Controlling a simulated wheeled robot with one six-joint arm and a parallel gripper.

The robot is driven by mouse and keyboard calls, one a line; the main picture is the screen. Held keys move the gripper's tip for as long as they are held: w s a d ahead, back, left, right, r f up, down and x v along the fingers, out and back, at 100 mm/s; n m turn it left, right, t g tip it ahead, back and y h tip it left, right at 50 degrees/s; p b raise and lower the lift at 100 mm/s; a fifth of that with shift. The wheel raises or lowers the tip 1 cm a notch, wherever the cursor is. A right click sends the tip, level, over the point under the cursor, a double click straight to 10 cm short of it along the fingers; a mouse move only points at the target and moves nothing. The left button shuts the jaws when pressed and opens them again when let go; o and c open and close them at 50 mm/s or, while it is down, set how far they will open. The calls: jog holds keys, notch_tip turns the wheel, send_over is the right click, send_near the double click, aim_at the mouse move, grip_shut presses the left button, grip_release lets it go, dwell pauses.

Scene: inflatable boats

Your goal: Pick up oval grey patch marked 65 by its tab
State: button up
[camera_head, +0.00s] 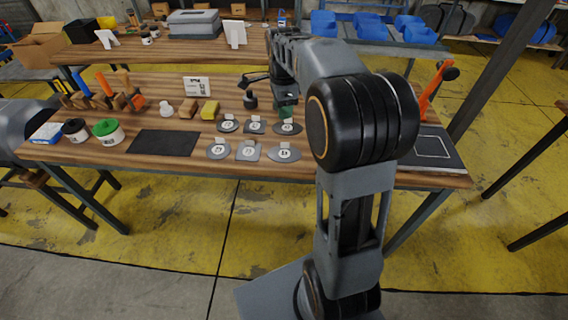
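Several grey patches with white round labels and upright tabs lie in two rows on the wooden workbench. An oval patch (291,129) is at the right end of the back row, and a wider oval patch (284,155) is at the right end of the front row. The numbers are too small to read surely, so I cannot tell which is 65. My gripper (286,101) is over the bench, just behind and above the back-row oval. Its fingers are small and dark, and I cannot tell whether they are open or shut.
An orange-handled tool (434,88) stands at the right above a dark panel (432,150).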

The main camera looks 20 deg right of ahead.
notch_tip(320, 180, down, 5)
jog(key=w+d+m+b, duration=0.2)
jog(key=w+m, duration=0.1)
jog(key=m, duration=0.1)
send_over(286, 143)
jog(key=shift+g, duration=0.3)
notch_tip(286, 143, down, 7)
jog(key=shift+f, duration=0.1)
jog(key=shift+w+f+b, duration=0.15)
jog(key=shift+f+b, duration=0.3)
jog(key=shift+f, duration=2.45)
grip_shut()
